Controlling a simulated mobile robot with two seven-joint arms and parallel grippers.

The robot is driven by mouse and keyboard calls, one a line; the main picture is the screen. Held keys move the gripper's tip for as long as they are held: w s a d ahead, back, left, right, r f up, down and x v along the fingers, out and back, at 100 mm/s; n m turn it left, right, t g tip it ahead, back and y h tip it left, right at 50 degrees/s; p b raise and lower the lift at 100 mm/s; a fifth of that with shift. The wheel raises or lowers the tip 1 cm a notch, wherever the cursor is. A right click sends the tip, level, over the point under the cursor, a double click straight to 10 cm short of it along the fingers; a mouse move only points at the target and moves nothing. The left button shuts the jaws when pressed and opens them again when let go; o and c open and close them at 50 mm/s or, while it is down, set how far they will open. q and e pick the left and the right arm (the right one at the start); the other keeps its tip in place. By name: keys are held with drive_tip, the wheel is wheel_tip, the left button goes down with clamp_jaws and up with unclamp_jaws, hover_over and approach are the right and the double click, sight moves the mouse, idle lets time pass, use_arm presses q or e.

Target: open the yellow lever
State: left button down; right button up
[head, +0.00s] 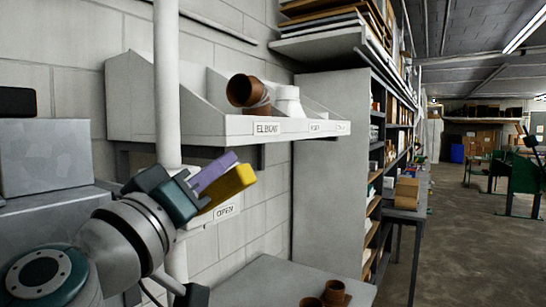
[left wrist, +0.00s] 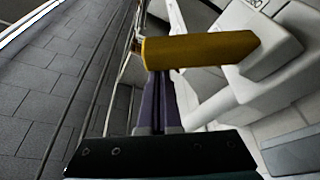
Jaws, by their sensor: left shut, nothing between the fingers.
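The yellow lever (head: 232,188) sticks out beside the white vertical pipe, above a plate marked OPEN (head: 226,212). In the left wrist view the lever (left wrist: 200,50) lies crosswise, its pointed end toward a pale housing (left wrist: 262,45). My left gripper (head: 222,168) has purple fingers, shut and empty. In the head view they lie alongside the lever, on its upper left. In the left wrist view the fingertips (left wrist: 157,78) meet the lever's edge near its left end; I cannot tell whether they touch. The lever's mount is partly hidden by my gripper. My right gripper is not in view.
The white pipe (head: 167,90) runs up the block wall. A white bin shelf (head: 215,130) labelled ELBOW holds a brown elbow (head: 246,92) just above the gripper. A grey table (head: 270,280) with brown fittings is below. A tall shelf unit (head: 330,170) stands to the right; open floor lies beyond.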

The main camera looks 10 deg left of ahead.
use_arm(q)
drive_tip(key=shift+w, duration=0.15)
wheel_tip(320, 180, down, 9)
drive_tip(key=s+d+m+g+h+b, duration=0.1)
drive_tip(key=m+h+b, duration=0.5)
drive_tip(key=m+b, duration=0.7)
drive_tip(key=d+b, duration=0.1)
drive_tip(key=b, duration=0.2)
drive_tip(key=shift+d+m+g, duration=0.3)
drive_tip(key=shift+d+m, duration=0.1)
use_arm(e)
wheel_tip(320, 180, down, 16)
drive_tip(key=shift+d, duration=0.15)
use_arm(q)
drive_tip(key=shift+f, duration=0.25)
